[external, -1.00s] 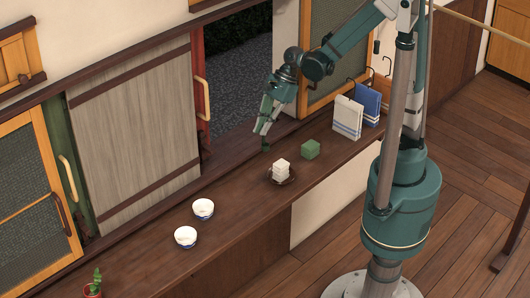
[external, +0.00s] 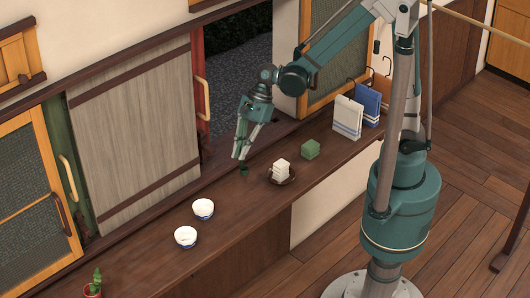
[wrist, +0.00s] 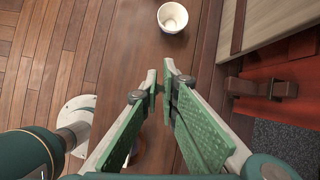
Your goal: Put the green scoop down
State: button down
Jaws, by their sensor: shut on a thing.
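The green scoop (external: 244,171) is a small dark green piece at the tips of my gripper (external: 241,157) in the external view. It is low over the dark wooden counter (external: 222,184), left of the plate of white blocks. I cannot tell whether it touches the wood. In the wrist view my gripper (wrist: 160,88) has its green-padded fingers drawn close together at the tips, shut on the scoop, which is mostly hidden there.
A dark plate (external: 289,181) with stacked white blocks (external: 280,168) and a green block (external: 310,149) stand to the right. Cloths (external: 348,117) hang farther right. Bare counter lies between scoop and bowls.

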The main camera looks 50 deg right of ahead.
aim_at(241, 165)
jog(key=shift+s+a, duration=0.1)
jog(key=shift+a, duration=0.1)
jog(key=shift+f, duration=0.1)
jog(key=shift+f+b, duration=0.55)
jog(key=shift+f, duration=2.3)
jog(key=shift+f+b, duration=0.4)
jog(key=shift+f, duration=1.7)
jog(key=shift+f, duration=0.15)
jog(key=c, duration=3)
grip_release()
jog(key=o, duration=0.4)
